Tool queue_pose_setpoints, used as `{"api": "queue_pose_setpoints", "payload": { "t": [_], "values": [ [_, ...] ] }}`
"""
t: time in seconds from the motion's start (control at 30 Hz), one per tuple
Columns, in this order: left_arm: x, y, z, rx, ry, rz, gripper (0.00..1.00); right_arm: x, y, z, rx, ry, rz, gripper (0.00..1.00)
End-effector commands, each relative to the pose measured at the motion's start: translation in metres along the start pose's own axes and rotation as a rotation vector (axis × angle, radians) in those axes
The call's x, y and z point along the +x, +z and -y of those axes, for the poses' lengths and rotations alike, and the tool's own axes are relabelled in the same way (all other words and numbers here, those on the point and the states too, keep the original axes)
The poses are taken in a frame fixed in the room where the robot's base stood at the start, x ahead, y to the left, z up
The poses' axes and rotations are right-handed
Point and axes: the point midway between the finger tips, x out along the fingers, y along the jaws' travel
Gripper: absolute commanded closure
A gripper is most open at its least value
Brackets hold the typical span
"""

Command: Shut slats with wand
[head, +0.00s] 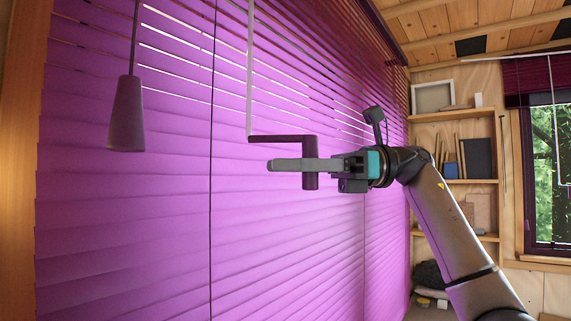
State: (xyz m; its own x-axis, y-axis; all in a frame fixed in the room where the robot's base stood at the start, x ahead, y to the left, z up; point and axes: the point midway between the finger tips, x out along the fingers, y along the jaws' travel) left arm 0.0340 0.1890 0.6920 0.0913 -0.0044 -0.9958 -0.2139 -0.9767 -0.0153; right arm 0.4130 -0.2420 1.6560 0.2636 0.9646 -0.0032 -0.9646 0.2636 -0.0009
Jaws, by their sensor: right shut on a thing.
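A purple slatted blind (130,220) fills the left and middle of the head view. Its lower slats lie nearly closed, while thin bright gaps show between several upper slats. A pale wand (250,75) hangs in front of it and ends in a dark crank handle (282,139). My right gripper (292,164) comes in from the right and is shut on the crank's upright grip, which sticks out above and below the fingers. My left gripper is not in view.
A cone-shaped cord pull (126,115) hangs at the left, close in front of the blind. Wooden shelves (455,182) with frames and books stand at the right. Beside them is a window (550,150) with a raised dark blind.

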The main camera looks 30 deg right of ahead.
Motion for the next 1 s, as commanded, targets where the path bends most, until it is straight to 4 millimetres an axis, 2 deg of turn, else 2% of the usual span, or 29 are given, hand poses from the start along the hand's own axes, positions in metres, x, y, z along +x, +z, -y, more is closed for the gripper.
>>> {"api": "queue_pose_setpoints", "payload": {
  "t": [0.17, 0.2, 0.47, 0.77, 0.87, 1.0],
  "values": [
    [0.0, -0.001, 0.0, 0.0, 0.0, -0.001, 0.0, -0.002, 0.003, 0.001, -0.001, -0.008, 0.01, 1.0],
    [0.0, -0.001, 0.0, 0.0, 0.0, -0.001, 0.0, -0.002, 0.003, 0.001, -0.001, -0.008, 0.011, 0.71],
    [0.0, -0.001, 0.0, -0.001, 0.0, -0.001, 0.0, -0.001, 0.002, 0.001, 0.0, -0.004, 0.006, 0.42],
    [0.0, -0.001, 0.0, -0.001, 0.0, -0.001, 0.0, -0.003, 0.001, 0.001, 0.0, -0.003, 0.003, 0.42],
    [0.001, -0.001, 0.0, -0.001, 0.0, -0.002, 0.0, -0.013, 0.001, 0.001, 0.0, -0.005, 0.005, 0.42],
    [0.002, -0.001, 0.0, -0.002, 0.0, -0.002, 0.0, -0.038, 0.002, 0.001, 0.001, -0.007, 0.006, 0.42]
  ]
}}
